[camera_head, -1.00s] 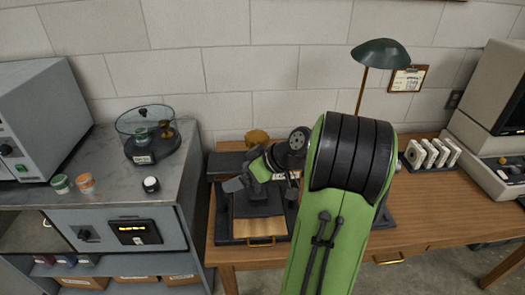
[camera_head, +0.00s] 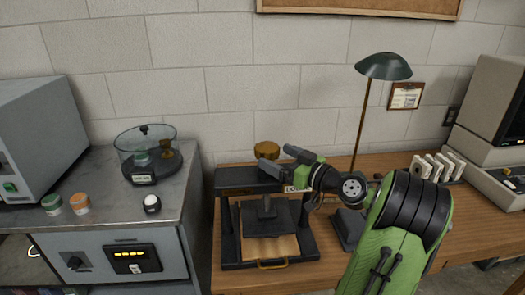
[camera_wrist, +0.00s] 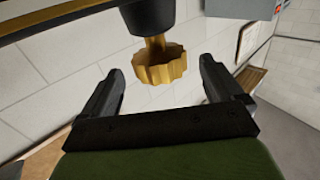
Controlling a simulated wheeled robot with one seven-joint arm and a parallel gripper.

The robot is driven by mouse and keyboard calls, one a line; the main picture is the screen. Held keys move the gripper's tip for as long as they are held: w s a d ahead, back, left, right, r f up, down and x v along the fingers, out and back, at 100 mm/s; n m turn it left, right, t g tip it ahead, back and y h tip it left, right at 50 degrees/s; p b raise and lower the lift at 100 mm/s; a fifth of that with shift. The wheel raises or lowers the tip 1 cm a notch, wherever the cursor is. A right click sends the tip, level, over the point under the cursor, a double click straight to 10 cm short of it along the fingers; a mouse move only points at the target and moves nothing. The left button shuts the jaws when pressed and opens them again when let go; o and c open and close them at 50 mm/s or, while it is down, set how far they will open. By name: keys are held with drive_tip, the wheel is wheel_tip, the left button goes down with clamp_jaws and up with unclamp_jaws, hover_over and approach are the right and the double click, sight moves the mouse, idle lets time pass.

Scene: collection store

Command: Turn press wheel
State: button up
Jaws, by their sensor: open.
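The press (camera_head: 311,240) is a black frame on the wooden bench with a dark plate and a wooden board inside. Its brass wheel (camera_head: 266,149) sits on top of the crossbar. My gripper (camera_head: 272,156) is open, level with the press top and in front of the wheel, reaching in from the right. In the wrist view the scalloped brass wheel (camera_wrist: 160,66) shows on its shaft below a dark collar, between the two finger lines of my gripper (camera_wrist: 160,70). The fingers stand apart on either side, with visible gaps. I cannot tell the exact depth between fingertips and wheel.
A green lamp (camera_head: 384,66) stands behind my arm. A white rack (camera_head: 438,166) and a beige computer (camera_head: 497,140) are on the right. A metal counter (camera_head: 100,208) on the left holds a glass-covered scale (camera_head: 147,155) and small jars.

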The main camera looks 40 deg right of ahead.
sight(262, 150)
drive_tip(key=w, duration=0.6)
drive_tip(key=shift+w+a, duration=0.3)
drive_tip(key=shift+w, duration=0.05)
drive_tip(key=c, duration=0.9)
drive_tip(key=shift+f, duration=0.1)
drive_tip(key=shift+c, duration=0.2)
